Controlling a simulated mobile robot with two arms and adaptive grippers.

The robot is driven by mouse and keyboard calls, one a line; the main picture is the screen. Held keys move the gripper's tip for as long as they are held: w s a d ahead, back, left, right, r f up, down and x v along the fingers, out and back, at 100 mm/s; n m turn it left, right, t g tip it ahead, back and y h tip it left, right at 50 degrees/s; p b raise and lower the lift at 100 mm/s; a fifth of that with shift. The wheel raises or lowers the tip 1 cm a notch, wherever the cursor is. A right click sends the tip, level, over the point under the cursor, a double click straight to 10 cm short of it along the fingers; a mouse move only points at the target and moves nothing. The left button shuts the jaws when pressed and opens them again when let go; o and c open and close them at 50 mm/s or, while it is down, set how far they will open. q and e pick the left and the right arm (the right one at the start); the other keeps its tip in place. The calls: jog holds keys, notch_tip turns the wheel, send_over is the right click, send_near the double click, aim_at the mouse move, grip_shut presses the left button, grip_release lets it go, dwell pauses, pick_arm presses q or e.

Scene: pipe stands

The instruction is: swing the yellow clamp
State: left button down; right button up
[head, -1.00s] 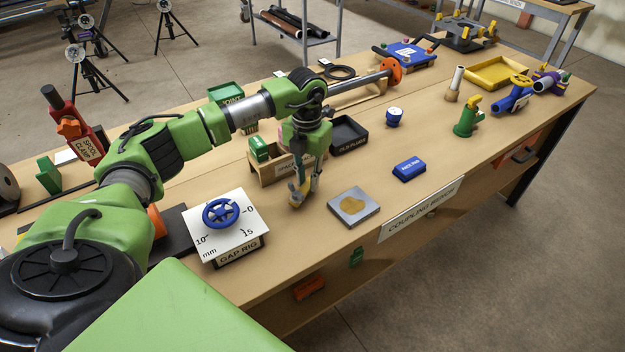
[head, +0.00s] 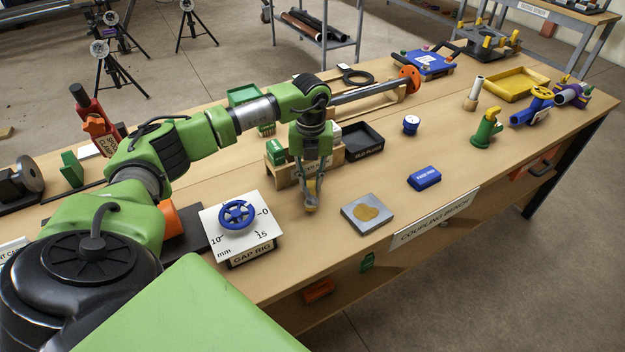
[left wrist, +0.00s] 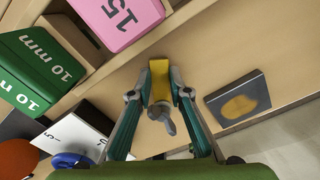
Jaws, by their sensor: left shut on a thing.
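My left gripper (head: 311,203) is over the near middle of the bench, between the gap rig and a grey plate. Its fingers point down. In the left wrist view the fingertips (left wrist: 159,88) are shut on a small yellow piece (left wrist: 159,68) with a grey end. Which clamp the task means is unclear. My right gripper is not in view.
The gap rig (head: 262,246) with a blue handwheel stands left of my gripper. The grey plate (head: 351,220) with a tan patch lies to the right. A wooden holder (head: 284,176) with gauge blocks is just behind. A blue block (head: 424,178) and yellow tray (head: 545,81) stand further right.

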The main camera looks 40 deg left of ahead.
aim_at(311, 186)
pick_arm(q)
jog(key=shift+a, duration=0.1)
jog(key=c, duration=1.9)
grip_release()
notch_tip(311, 186, up, 12)
